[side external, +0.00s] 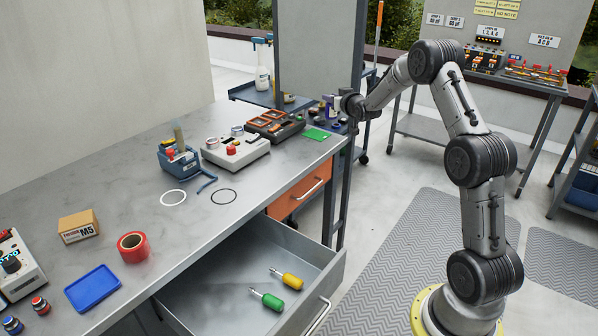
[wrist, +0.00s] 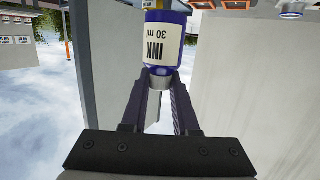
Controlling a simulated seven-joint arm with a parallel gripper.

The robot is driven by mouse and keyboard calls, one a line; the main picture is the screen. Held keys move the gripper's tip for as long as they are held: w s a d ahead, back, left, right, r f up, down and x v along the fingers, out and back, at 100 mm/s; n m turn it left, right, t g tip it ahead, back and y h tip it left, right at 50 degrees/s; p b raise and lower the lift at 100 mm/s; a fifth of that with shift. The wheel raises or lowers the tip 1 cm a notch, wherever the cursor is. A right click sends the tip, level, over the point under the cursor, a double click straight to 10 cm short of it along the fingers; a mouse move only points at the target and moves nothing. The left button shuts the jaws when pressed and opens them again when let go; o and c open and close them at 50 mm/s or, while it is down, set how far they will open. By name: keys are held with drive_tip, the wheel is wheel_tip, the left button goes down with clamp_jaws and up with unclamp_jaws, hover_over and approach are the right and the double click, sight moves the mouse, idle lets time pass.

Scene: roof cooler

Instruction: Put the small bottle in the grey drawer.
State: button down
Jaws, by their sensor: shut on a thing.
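The small bottle (wrist: 181,41) is dark blue-purple with a cream label reading "INK 30 ml", upside down in the wrist view. My gripper (wrist: 159,84) is shut on its narrow grey end. In the side view the bottle (side external: 328,108) is small and partly hidden at my gripper (side external: 340,104), beyond the far right end of the workbench. The grey drawer (side external: 338,268) is pulled open under the bench's front edge, well below and nearer the camera than my gripper. A green-handled and a yellow-handled screwdriver lie inside it, with bare floor around them.
The workbench (side external: 135,200) holds a blue caddy (side external: 178,160), a grey control box (side external: 236,150), a dark tray (side external: 275,126), red tape (side external: 132,246) and a blue tray (side external: 92,288). An orange drawer (side external: 300,196) is below. A grey panel (side external: 318,50) stands behind.

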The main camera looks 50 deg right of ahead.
drive_tip(key=a+f+n+t+y, duration=0.15)
drive_tip(key=a+f, duration=0.35)
drive_tip(key=a, duration=0.7)
drive_tip(key=a+f+n+t+y, duration=0.1)
drive_tip(key=a+f+n+y, duration=0.3)
drive_tip(key=a, duration=0.8)
drive_tip(key=s+a+f+n+y, duration=0.1)
drive_tip(key=s+a+f+y, duration=0.15)
drive_tip(key=s+a, duration=0.45)
drive_tip(key=s+a+f+y, duration=0.1)
drive_tip(key=s+a+f, duration=0.25)
drive_tip(key=a, duration=0.65)
drive_tip(key=s+f, duration=0.5)
wheel_tip(320, 180, up, 6)
drive_tip(key=r, duration=0.1)
drive_tip(key=w+a+r+n+g+y, duration=0.1)
drive_tip(key=w+a+n+g+y, duration=0.15)
drive_tip(key=a+n+y, duration=0.45)
drive_tip(key=w+a+r+n+g+y, duration=0.1)
drive_tip(key=a+n+g+y, duration=0.3)
drive_tip(key=a, duration=0.6)
drive_tip(key=s+a+f+n+g+y, duration=0.3)
drive_tip(key=s+n+g+y, duration=0.15)
drive_tip(key=n+g, duration=0.2)
drive_tip(key=shift+g, duration=0.55)
drive_tip(key=shift+w+d+f, duration=0.1)
drive_tip(key=shift+w+f, duration=0.05)
drive_tip(key=shift+f, duration=3.1)
drive_tip(key=shift+w+f, duration=0.1)
drive_tip(key=shift+f, duration=3.15)
